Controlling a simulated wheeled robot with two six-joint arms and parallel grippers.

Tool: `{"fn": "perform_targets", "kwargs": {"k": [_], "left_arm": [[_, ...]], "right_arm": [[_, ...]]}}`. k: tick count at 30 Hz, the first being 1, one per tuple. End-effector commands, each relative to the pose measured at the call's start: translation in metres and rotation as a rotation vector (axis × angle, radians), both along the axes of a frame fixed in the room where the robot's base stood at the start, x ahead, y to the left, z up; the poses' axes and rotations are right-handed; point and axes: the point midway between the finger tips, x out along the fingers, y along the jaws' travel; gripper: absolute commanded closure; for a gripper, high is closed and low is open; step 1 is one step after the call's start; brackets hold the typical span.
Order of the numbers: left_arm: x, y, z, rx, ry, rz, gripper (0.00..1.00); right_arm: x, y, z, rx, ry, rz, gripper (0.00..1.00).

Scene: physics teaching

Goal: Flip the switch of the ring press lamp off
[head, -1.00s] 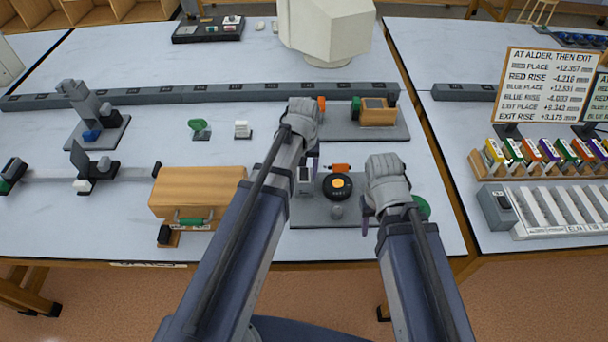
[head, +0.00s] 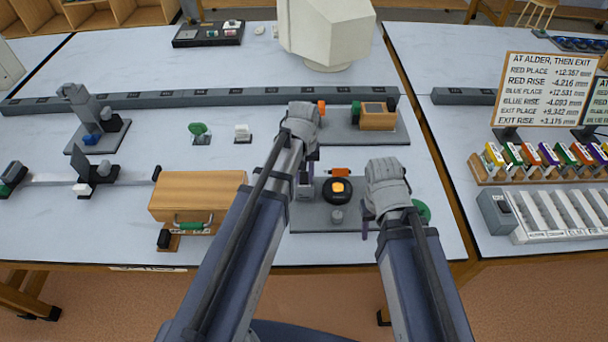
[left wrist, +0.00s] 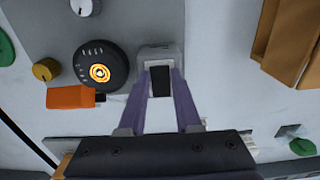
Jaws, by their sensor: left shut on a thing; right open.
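The ring press lamp (head: 337,190) is a round black body with a glowing orange ring on a grey plate (head: 312,218). It also shows in the left wrist view (left wrist: 99,72). Beside it is a small pale switch housing (left wrist: 158,52) with a black rocker (left wrist: 160,82). My left gripper (left wrist: 161,78) is shut on this switch, one purple finger on each side of the rocker. In the head view my left gripper (head: 309,160) partly hides the switch (head: 305,188). My right gripper (head: 366,215) is open and empty to the right of the lamp.
An orange block (head: 338,172) lies just behind the lamp, and a grey knob (head: 337,215) stands before it. A wooden case (head: 195,195) stands to the left. A device with a wooden box (head: 378,118) stands behind.

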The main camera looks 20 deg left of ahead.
Motion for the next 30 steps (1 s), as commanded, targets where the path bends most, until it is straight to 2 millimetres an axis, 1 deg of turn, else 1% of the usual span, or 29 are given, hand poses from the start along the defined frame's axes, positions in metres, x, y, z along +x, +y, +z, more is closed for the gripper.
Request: {"fn": "perform_targets", "kwargs": {"k": [5, 10, 14, 21, 22, 30], "left_arm": [[0.0094, 0.0011, 0.0002, -0.03, 0.106, 0.002, 1.0], [0.0105, 0.0022, 0.0002, -0.062, 0.217, 0.001, 1.0], [0.0083, 0.0022, 0.0015, -0.072, 0.249, 0.0, 1.0], [0.0069, 0.002, 0.0019, -0.072, 0.25, -0.001, 1.0], [0.0069, 0.0021, 0.0019, -0.072, 0.25, 0.0, 0.67], [0.0072, 0.0021, 0.002, -0.071, 0.248, 0.0, 0.38]], "right_arm": [[0.0, 0.0, -0.0012, 0.0, 0.0, 0.0, 0.5], [0.0, 0.0, -0.0055, 0.0, 0.0, 0.0, 0.5], [-0.0001, 0.0, -0.0059, 0.0, 0.0, 0.0, 0.5], [0.0, 0.0, -0.0055, 0.0, 0.0, 0.0, 0.5], [0.0, 0.0, -0.0055, 0.0, 0.0, 0.0, 0.5], [0.0, 0.0, -0.0054, 0.0, 0.0, 0.0, 0.5]]}}
